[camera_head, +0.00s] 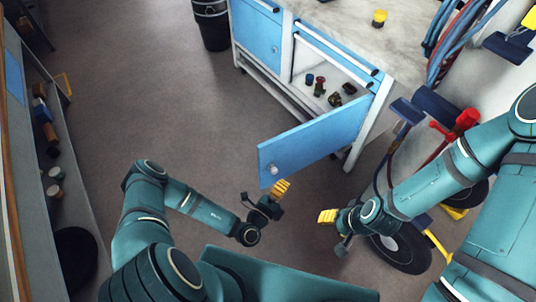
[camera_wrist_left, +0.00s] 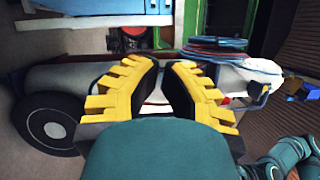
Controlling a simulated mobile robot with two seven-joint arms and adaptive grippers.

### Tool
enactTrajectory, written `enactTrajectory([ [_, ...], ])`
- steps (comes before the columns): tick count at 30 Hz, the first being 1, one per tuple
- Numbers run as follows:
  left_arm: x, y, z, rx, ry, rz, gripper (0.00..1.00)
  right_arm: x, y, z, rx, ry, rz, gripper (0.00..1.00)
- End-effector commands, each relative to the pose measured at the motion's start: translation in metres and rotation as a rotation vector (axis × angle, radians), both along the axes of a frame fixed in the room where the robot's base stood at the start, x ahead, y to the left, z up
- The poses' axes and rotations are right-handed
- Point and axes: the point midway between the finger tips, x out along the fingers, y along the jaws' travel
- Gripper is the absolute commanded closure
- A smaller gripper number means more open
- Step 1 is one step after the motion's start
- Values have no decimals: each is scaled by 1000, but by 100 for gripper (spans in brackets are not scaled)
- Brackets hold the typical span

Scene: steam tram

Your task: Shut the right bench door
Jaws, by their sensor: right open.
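The right bench door (camera_head: 318,142) is a blue panel with a round pale knob (camera_head: 273,170) near its free end. It stands swung wide open from the right side of the bench (camera_head: 345,48). My left gripper (camera_head: 281,188) is just below the door's free end in the head view; contact is unclear. In the left wrist view its yellow-padded fingers (camera_wrist_left: 164,68) have a narrow gap with nothing held. My right gripper (camera_head: 327,216) is open and empty, below the door and to the right of my left one.
Small items (camera_head: 335,98) lie inside the open compartment. The left bench door (camera_head: 256,33) is closed. A black bin (camera_head: 211,22) stands beyond the bench. A wheeled machine with a red part (camera_head: 466,121) is close on the right. Shelves (camera_head: 62,150) line the left; the floor between is clear.

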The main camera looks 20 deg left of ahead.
Motion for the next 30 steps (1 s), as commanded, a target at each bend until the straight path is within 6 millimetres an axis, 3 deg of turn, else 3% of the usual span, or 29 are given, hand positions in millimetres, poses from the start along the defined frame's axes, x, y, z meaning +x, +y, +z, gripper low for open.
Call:
enactTrajectory([
  [3, 6, 36, -24, -80, 80, 233, 100, 0, 0, 1, 0, 0, -1, 53],
  [7, 6, 55, -37, -111, 115, 347, 100, 0, 0, 0, 0, 0, -1, 53],
  [14, 31, 59, -39, -113, 116, 365, 100, 0, 0, -5, 0, -1, 0, 53],
  [26, 108, 58, -39, -111, 115, 360, 100, 4, -1, -21, -2, -9, -2, 53],
  [30, 122, 75, -38, -111, 116, 361, 100, 5, -1, -25, -3, -12, -2, 53],
])
